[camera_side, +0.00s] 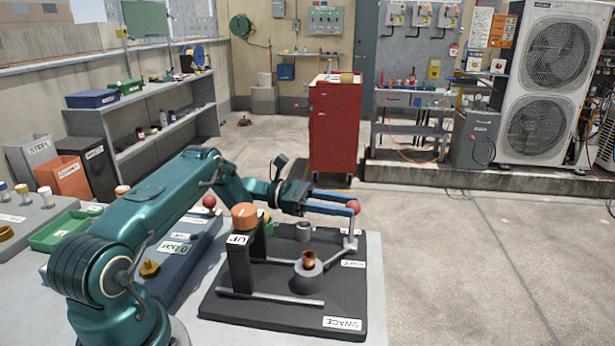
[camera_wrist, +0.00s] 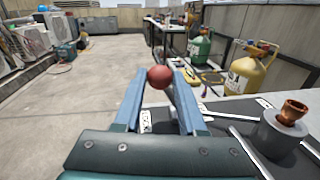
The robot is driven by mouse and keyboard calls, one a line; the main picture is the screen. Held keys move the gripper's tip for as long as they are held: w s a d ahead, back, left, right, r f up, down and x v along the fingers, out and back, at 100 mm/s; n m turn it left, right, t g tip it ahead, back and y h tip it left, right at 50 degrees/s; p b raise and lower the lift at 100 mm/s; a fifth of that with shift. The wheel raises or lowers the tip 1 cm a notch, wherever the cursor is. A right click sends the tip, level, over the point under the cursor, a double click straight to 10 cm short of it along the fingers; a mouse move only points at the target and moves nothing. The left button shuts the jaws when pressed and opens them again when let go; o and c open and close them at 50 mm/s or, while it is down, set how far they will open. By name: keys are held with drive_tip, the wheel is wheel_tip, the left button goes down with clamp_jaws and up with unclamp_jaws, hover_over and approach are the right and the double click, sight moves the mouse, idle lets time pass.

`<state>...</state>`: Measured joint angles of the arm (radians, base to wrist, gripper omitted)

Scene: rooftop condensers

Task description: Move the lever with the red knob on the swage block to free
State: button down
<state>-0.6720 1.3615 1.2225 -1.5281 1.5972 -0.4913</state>
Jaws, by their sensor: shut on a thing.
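The red knob (camera_side: 353,207) tops a thin grey lever (camera_side: 351,230) at the right back of the dark swage block (camera_side: 285,318). The lever stands close to upright, with its foot by a small white label that I cannot read clearly. My gripper (camera_side: 345,203) reaches in from the left with its two blue fingers shut on the red knob. In the wrist view the knob (camera_wrist: 160,77) sits between the fingertips. A plate marked SWAGE (camera_side: 343,323) lies at the block's front edge.
On the block stand a post with an orange cap (camera_side: 244,215) and a grey cup holding a copper piece (camera_side: 308,262). Another red knob (camera_side: 209,201) is on a blue unit to the left. Open floor lies to the right.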

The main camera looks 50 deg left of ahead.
idle(0.4)
drive_tip(key=shift+s+d+r+m+y, duration=0.15)
drive_tip(key=shift+s+d+r+m, duration=0.2)
drive_tip(key=shift+m, duration=0.45)
drive_tip(key=shift+s+d+r+m+y, duration=0.15)
drive_tip(key=shift+s+d+m, duration=0.3)
drive_tip(key=shift+m, duration=0.35)
drive_tip(key=shift+s+d+m, duration=0.3)
drive_tip(key=shift+m, duration=0.35)
drive_tip(key=shift+s+d+m, duration=0.3)
drive_tip(key=shift+m, duration=0.35)
drive_tip(key=shift+c, duration=2.4)
unclamp_jaws()
